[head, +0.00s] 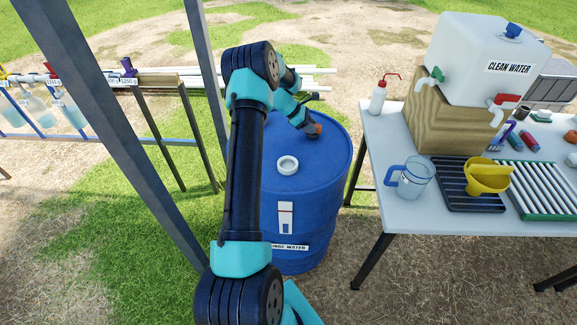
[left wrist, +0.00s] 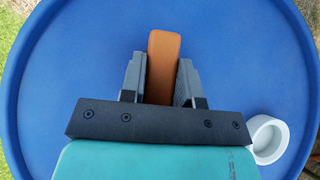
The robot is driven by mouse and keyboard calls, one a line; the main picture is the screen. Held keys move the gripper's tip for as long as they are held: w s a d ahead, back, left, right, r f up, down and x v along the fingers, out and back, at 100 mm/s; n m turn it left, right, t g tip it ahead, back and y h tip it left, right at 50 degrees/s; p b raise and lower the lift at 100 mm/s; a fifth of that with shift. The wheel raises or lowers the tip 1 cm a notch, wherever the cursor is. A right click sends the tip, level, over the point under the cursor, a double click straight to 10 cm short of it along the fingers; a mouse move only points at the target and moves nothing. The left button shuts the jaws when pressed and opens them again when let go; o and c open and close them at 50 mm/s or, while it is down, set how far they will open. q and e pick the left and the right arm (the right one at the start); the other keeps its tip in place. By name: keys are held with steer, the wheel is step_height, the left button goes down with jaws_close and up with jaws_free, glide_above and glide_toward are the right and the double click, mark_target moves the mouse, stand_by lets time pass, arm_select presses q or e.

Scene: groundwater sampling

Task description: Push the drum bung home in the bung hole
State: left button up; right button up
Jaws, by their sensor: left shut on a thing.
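The blue drum (head: 328,205) stands upright in the middle of the head view, and its lid fills most of the left wrist view (left wrist: 60,80). A white raised ring with an open centre, which looks like the bung hole (head: 288,165), sits on the lid; it shows at the lower right in the left wrist view (left wrist: 268,138). My left gripper (head: 313,132) is over the far right part of the lid, apart from the ring. Its fingers are shut on an orange piece, seemingly the drum bung (left wrist: 162,65). The bung's lower end is hidden. My right gripper is out of view.
A grey table (head: 400,215) on the right carries a clean-water container (head: 485,65), a wash bottle (head: 378,98), a jug (head: 411,178) and a yellow scoop (head: 487,178). Metal posts (head: 120,130) and a bottle rack stand left. The lid around the ring is clear.

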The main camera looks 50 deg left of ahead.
arm_select(q)
steer(key=shift+r, duration=3.4)
